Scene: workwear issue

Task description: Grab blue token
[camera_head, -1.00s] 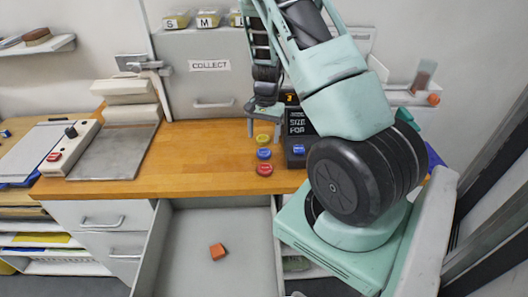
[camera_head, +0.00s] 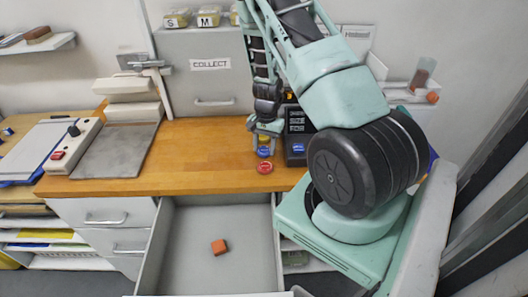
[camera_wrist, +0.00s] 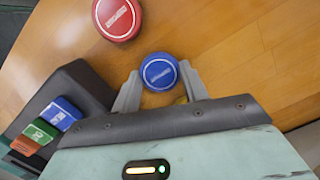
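The blue token (camera_head: 264,152) lies on the wooden counter between a red token (camera_head: 265,168) in front and a yellow token (camera_head: 263,139) behind, which is partly hidden by my gripper. My gripper (camera_head: 265,134) is low over the tokens, pointing down. In the wrist view the blue token (camera_wrist: 159,72) sits between the tips of my open gripper (camera_wrist: 160,78), one finger on each side. Slim gaps seem to show beside it; I cannot tell whether either finger touches it. The red token (camera_wrist: 117,18) is just beyond the fingers in the wrist view.
A dark device (camera_head: 297,140) with a blue button stands close to the right of the tokens; it also shows in the wrist view (camera_wrist: 68,110). The counter left of the tokens is clear.

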